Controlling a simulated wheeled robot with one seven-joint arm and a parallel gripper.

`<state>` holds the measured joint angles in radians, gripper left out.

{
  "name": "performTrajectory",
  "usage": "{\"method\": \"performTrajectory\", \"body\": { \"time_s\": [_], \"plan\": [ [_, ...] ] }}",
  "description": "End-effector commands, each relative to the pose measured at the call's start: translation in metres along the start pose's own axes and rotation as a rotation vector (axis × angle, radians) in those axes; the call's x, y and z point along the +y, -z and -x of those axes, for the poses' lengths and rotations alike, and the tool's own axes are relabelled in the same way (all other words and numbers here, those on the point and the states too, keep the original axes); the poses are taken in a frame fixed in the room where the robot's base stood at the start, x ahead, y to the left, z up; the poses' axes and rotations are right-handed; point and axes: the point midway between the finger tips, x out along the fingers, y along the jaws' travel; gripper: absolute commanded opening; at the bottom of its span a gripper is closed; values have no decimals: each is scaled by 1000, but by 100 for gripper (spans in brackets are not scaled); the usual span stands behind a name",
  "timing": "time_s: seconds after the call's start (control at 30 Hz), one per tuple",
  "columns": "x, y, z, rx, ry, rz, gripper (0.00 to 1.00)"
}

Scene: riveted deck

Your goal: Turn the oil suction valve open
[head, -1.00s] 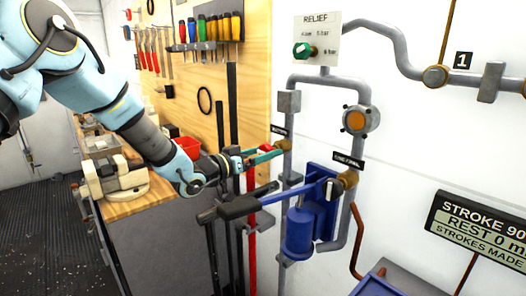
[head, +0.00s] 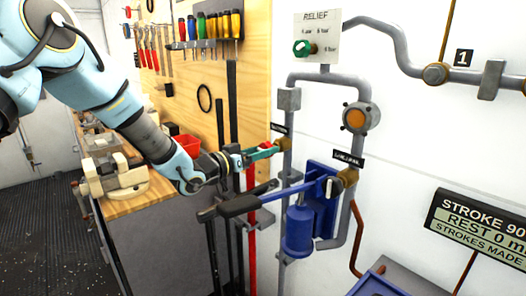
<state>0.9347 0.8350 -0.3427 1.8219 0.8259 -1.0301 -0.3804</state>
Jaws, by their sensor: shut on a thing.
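The valve (head: 279,144) has a brass body on the left grey pipe, under a small black label (head: 281,129) too small to read surely. A bit of its red handle (head: 265,146) shows at the fingers. My gripper (head: 261,153), with teal fingers, reaches in from the left and is shut on this handle. The fingers hide most of the handle, so its exact angle is hard to tell.
A blue hand pump (head: 299,229) with a long dark-gripped lever (head: 240,205) is just below my gripper. A second brass valve (head: 349,177) is to the right. A tool board (head: 200,85) and bench vise (head: 118,178) are behind and left of my arm.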

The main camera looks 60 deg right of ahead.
Motion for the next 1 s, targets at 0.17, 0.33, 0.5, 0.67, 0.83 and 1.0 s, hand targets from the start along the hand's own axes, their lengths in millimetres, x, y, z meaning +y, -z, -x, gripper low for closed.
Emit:
{"method": "performTrajectory", "body": {
  "time_s": [0.17, 0.33, 0.5, 0.67, 0.83, 1.0],
  "plan": [
    [-1, 0, 0, 0, 1, 25, 3],
    [-1, 0, 1, 1, 1, 100, 3],
    [-2, 0, 1, 1, 2, 227, 3],
    [-2, 0, 1, 2, 2, 376, 3],
    [-2, 0, 1, 1, 1, 538, 3],
    [-2, 0, 1, 2, 1, 700, 3]
  ]
}}
